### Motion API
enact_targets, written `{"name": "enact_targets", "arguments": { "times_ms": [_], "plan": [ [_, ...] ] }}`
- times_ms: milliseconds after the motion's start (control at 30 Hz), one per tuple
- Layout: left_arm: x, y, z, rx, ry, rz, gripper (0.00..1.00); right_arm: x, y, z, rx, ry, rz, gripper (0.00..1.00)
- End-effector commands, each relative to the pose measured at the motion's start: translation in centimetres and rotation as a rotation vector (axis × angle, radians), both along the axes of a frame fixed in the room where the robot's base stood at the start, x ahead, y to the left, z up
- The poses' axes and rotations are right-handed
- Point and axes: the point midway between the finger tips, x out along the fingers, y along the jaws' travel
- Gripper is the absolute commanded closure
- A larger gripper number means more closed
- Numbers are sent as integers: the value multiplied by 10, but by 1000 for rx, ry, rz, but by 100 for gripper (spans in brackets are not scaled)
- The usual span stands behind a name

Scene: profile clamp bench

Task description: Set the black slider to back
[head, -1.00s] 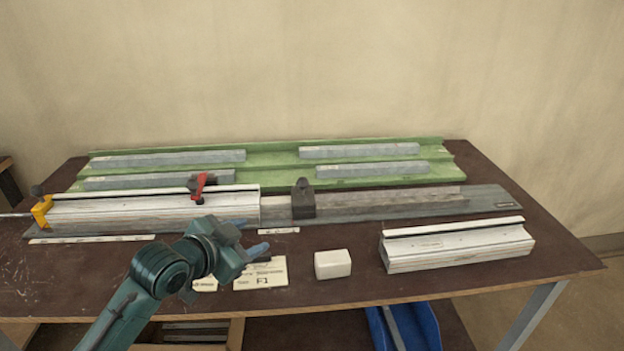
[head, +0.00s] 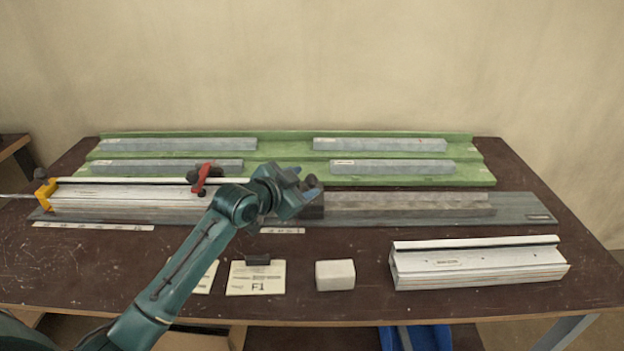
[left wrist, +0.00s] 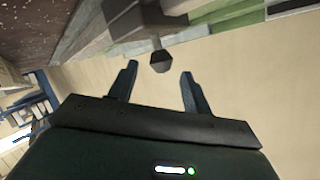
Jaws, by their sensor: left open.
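The black slider (head: 313,208) sits on the long grey rail, right of the clamped white profile. In the head view my left gripper (head: 309,186) is in front of its upper part and hides it. In the left wrist view my left gripper (left wrist: 159,72) is open. A dark knob (left wrist: 160,62) on a short stem shows between its fingertips, with a gap on either side. The slider's dark body (left wrist: 138,20) shows beyond it, cut by the frame edge. My right gripper is not in view.
A white profile (head: 120,200) with a yellow clamp (head: 45,194) and a red lever (head: 203,178) is left of the slider. A green tray (head: 285,171) with grey bars lies behind. A white block (head: 335,275) and another profile (head: 480,265) are in front.

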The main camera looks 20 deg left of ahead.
Motion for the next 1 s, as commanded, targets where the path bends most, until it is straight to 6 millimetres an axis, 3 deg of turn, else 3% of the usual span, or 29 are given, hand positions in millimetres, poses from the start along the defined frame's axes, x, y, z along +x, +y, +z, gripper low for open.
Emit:
{"name": "enact_targets", "arguments": {
  "times_ms": [233, 667, 1000],
  "plan": [
    [30, -10, -11, -1, -1, 1, 51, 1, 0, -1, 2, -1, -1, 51],
    [37, -12, -14, 0, 0, 0, 51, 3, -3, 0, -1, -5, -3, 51],
    [37, -12, -14, 0, 0, 0, 79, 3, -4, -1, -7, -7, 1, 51]
  ]
}}
